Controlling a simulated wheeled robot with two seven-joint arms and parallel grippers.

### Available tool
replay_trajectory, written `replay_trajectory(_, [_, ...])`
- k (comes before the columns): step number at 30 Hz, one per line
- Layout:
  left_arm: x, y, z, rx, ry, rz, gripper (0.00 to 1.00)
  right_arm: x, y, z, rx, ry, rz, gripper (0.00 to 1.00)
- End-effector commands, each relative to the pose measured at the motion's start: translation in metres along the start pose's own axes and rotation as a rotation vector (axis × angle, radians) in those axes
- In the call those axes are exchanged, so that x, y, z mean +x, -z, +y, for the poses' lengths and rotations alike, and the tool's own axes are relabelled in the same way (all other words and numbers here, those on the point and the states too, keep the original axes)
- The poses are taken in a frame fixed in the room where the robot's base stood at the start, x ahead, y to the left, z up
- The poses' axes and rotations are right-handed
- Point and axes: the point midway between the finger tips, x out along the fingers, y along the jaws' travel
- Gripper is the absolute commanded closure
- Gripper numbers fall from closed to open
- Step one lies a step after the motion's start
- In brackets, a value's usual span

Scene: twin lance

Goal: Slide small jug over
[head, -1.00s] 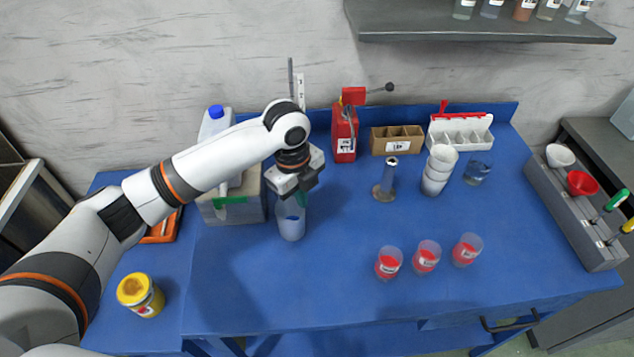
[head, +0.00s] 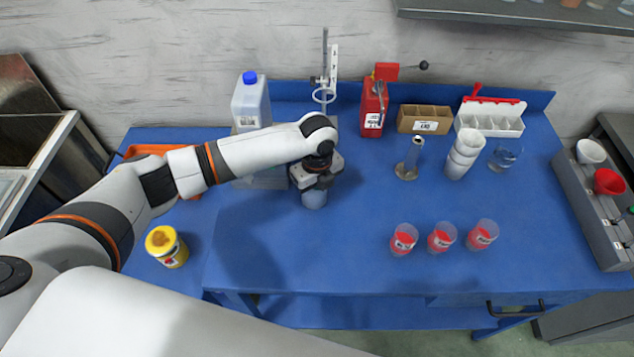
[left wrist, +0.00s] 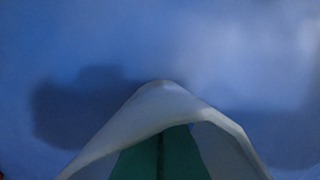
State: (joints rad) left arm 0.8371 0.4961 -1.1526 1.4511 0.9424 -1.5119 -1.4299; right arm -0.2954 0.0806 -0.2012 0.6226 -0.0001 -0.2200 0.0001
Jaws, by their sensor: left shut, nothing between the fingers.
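The small jug (head: 314,199) is pale and translucent and stands on the blue bench, partly hidden under my left gripper. My left gripper (head: 316,184) points down into the jug's top and is shut, with nothing held. In the left wrist view the jug's pale rim (left wrist: 160,95) comes to a pointed spout. The green fingers (left wrist: 163,155) show inside that rim. I cannot tell whether they touch the jug's wall. My right gripper is not in view.
The bench (head: 300,255) is clear in front of the jug and to its right. Three red-filled cups (head: 441,238) stand farther right. A blue-capped canister (head: 250,103) stands behind my arm. A yellow jar (head: 167,247) is at left.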

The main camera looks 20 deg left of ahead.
Motion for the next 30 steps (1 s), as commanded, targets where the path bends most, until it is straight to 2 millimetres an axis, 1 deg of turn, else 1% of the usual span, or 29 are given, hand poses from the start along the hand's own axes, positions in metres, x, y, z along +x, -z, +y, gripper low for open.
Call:
replay_trajectory(7, [0.000,0.000,0.000,0.000,0.000,0.000,1.00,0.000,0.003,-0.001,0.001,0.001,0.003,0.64])
replay_trajectory(10, [-0.002,-0.005,0.000,0.002,0.000,-0.002,1.00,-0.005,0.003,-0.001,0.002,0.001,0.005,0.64])
replay_trajectory(14, [-0.005,-0.022,0.000,0.002,0.000,-0.004,1.00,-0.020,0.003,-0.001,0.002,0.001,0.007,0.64])
replay_trajectory(16, [-0.006,-0.034,0.001,0.003,-0.001,-0.005,1.00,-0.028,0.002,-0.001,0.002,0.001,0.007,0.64])
replay_trajectory(19, [-0.004,-0.045,0.000,0.002,0.000,-0.004,1.00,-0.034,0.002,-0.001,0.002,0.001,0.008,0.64])
replay_trajectory(23, [-0.001,-0.047,0.001,-0.001,-0.001,-0.001,1.00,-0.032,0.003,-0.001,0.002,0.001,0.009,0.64])
replay_trajectory(30, [-0.001,-0.047,0.001,-0.001,-0.001,-0.001,1.00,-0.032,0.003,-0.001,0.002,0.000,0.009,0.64])
